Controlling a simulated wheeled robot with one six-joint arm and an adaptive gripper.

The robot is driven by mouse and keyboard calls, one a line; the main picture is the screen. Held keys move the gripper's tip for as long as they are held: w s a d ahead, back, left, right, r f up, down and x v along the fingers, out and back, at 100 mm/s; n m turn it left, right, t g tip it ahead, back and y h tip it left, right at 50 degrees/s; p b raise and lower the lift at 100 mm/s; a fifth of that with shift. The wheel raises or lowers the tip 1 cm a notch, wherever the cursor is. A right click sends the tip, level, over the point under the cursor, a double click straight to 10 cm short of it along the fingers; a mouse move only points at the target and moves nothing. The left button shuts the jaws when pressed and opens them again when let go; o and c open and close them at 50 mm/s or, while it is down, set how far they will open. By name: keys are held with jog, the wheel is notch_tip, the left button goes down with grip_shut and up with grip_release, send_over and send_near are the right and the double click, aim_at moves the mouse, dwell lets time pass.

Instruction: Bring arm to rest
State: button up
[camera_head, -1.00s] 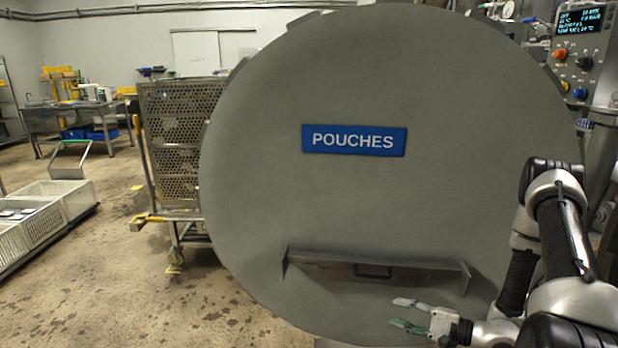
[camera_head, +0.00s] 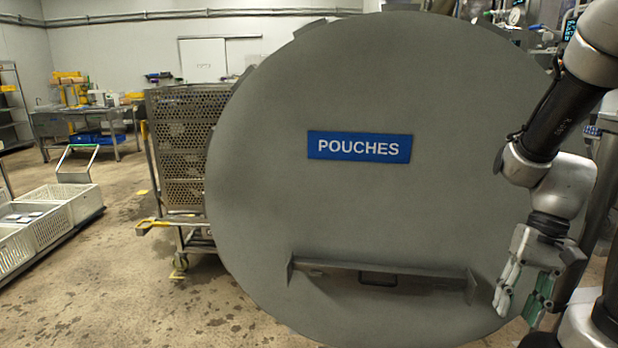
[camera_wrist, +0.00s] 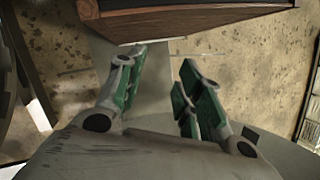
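My gripper (camera_head: 518,292) is at the lower right of the head view, hanging with its fingers pointing down, in front of the right edge of the round grey door. In the wrist view my gripper (camera_wrist: 156,88) shows two green-padded fingers spread apart with nothing between them. My arm (camera_head: 560,110) is folded at the right side of the head view, with the upper link running off the top right.
A large round grey door (camera_head: 250,180) with a blue POUCHES sign (camera_head: 359,147) and a handle bar (camera_head: 380,276) fills the middle. A perforated cage trolley (camera_head: 183,140) stands behind it. White crates (camera_head: 75,205) are at left. Floor between them is clear.

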notch_tip(320, 180, up, 15)
jog(key=s+a+n+t+h, duration=0.1)
jog(key=n+t+h, duration=0.2)
jog(key=t, duration=0.4)
jog(key=shift+a+n, duration=0.25)
jog(key=shift+n, duration=0.55)
jog(key=shift+s+f, duration=0.1)
dwell(0.5)
